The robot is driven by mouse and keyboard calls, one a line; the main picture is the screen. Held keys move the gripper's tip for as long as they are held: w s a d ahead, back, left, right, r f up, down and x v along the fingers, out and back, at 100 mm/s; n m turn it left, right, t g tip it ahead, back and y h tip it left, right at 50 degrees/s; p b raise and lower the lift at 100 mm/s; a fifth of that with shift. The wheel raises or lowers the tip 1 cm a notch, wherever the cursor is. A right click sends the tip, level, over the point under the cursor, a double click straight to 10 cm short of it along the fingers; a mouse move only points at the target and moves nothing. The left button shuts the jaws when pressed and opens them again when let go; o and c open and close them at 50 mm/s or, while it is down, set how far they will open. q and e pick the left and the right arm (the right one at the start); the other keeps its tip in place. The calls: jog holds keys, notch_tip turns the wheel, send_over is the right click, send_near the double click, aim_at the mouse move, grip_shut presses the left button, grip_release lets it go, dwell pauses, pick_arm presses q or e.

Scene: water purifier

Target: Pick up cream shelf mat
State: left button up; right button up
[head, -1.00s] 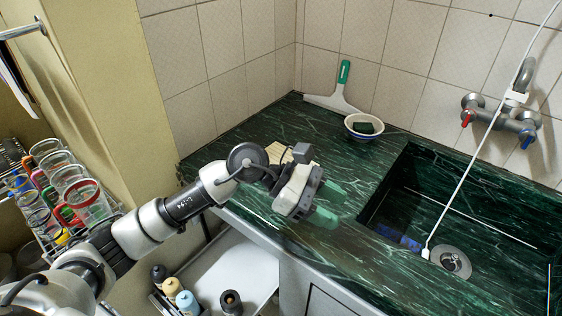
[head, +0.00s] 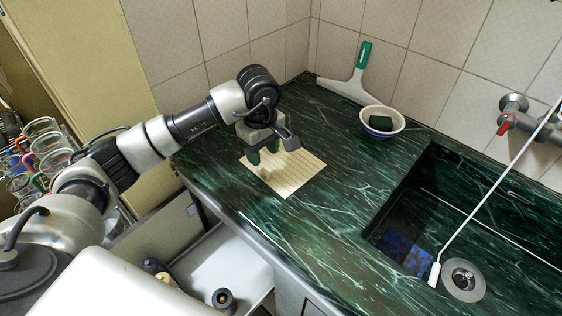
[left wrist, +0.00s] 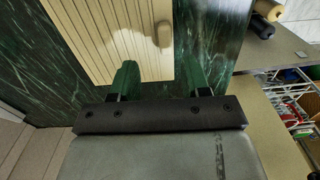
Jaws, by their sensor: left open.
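The cream shelf mat (head: 297,173) lies flat on the green marble counter, near its left end. It has thin parallel lines across it. It also shows in the left wrist view (left wrist: 92,35), ahead of the fingers, with a small cream knob-like piece (left wrist: 163,33) near its edge. My left gripper (head: 264,154) is over the mat's back left part, pointing down, open and empty. Its two green fingertips show in the left wrist view (left wrist: 160,78) with a gap between them, close to the mat's edge. I cannot tell whether they touch the mat. My right gripper is not in view.
A white bowl (head: 397,126) with a dark green sponge (head: 380,123) stands at the back, beside a green-handled squeegee (head: 352,84). The sink (head: 425,210) is on the right. An open drawer (head: 225,262) with bottles lies below the counter's front edge.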

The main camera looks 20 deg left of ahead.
aim_at(264, 170)
pick_arm(q)
jog(key=f, duration=0.2)
jog(key=s+f, duration=0.1)
jog(key=f, duration=0.1)
jog(key=shift+d+f+p, duration=0.15)
jog(key=shift+d+p, duration=0.05)
jog(key=shift+p, duration=0.2)
jog(key=shift+f, duration=0.4)
jog(key=shift+c, duration=0.3)
jog(key=shift+r, duration=0.1)
grip_shut()
